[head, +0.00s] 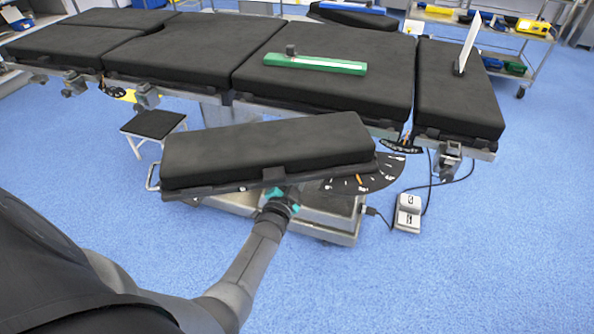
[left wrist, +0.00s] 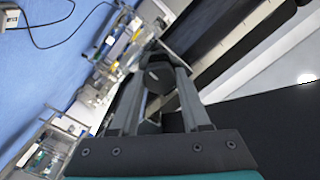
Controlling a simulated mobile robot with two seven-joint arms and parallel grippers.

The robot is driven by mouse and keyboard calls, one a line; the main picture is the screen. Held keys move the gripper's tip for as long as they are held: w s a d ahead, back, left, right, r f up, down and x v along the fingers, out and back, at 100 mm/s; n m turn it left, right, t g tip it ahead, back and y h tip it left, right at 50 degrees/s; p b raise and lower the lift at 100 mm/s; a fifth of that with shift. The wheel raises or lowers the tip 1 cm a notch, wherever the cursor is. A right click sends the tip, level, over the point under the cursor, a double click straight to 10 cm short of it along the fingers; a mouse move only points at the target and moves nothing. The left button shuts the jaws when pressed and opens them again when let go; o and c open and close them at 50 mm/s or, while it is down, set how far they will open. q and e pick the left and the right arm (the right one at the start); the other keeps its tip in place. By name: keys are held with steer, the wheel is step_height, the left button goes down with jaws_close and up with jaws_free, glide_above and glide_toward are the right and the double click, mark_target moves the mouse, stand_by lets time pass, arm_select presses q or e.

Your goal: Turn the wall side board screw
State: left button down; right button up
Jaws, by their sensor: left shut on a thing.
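The side board (head: 265,145) is a black padded board on the near side of the operating table, slightly tilted in the head view. A dark fan-shaped dial (head: 372,178) with white marks and an orange pointer sits at its right end. My left gripper (head: 279,193) reaches up to the board's near edge, and its fingertips are hidden there in the head view. In the left wrist view, my left gripper's (left wrist: 160,68) two fingers are closed around a black knob-like screw (left wrist: 158,78). My right gripper is in neither view.
The operating table (head: 320,75) with black pads stands behind the board, with a green level-like tool (head: 315,64) on it. A white foot pedal (head: 408,212) with cables lies on the blue floor at right. A small stool (head: 153,125) stands at left.

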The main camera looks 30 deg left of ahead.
arm_select(q)
steer(key=shift+f+m, duration=0.1)
steer(key=shift+m, duration=1.5)
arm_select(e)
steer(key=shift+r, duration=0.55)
arm_select(q)
steer(key=shift+c, duration=1.8)
jaws_free()
steer(key=shift+s, duration=0.1)
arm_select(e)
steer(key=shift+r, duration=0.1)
arm_select(q)
steer(key=p+v, duration=0.5)
steer(key=v, duration=1)
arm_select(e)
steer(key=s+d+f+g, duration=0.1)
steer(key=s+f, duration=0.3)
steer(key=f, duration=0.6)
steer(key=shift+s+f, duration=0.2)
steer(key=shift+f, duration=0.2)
arm_select(q)
steer(key=shift+s, duration=0.1)
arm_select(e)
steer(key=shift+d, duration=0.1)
